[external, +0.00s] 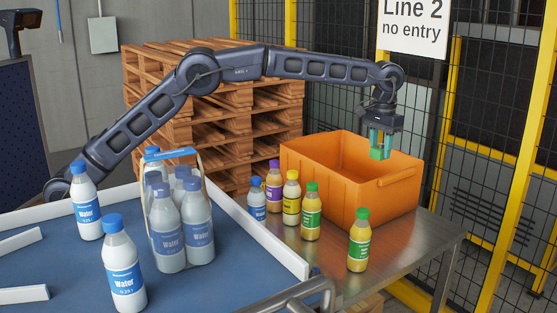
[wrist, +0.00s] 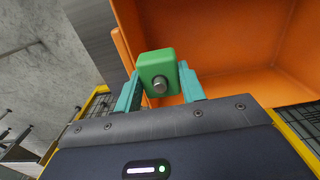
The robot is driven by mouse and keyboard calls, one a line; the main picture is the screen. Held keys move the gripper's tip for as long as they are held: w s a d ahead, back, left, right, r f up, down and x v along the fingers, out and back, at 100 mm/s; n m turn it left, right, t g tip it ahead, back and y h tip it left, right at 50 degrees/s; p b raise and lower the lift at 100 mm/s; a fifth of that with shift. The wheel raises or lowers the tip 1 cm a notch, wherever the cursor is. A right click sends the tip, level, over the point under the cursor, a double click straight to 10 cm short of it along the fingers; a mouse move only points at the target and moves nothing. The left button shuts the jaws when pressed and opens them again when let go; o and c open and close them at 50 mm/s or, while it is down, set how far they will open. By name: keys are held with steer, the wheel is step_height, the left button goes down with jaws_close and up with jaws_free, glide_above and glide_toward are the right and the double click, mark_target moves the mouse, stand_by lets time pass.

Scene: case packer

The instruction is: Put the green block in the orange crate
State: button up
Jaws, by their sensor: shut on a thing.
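The green block (external: 378,153) is held at the tips of my gripper (external: 380,140) in the external view. In the wrist view the green block (wrist: 158,68), with a round metal peg on its near face, sits between the two teal fingers of my gripper (wrist: 160,85). The orange crate (external: 335,188) stands on the metal table. In the external view the block shows over the crate's opening, near its right side. The crate's inside and wall (wrist: 235,40) fill much of the wrist view behind the block. How high the block is above the crate floor is hard to tell.
Several small bottles, including a green-capped one (external: 358,240), stand in front of and left of the crate on the metal table (external: 405,250). Water bottles (external: 122,270) stand on the blue conveyor (external: 190,290). A fence (external: 470,130) and wooden pallets (external: 265,110) stand behind.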

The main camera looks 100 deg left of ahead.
steer(key=a, duration=0.4)
steer(key=f, duration=1.9)
steer(key=shift+s+a+f, duration=0.2)
steer(key=shift+s+f, duration=0.1)
steer(key=shift+f, duration=0.1)
steer(key=o, duration=1)
steer(key=shift+f, duration=0.15)
step_height(320, 180, up, 12)
steer(key=shift+r, duration=0.25)
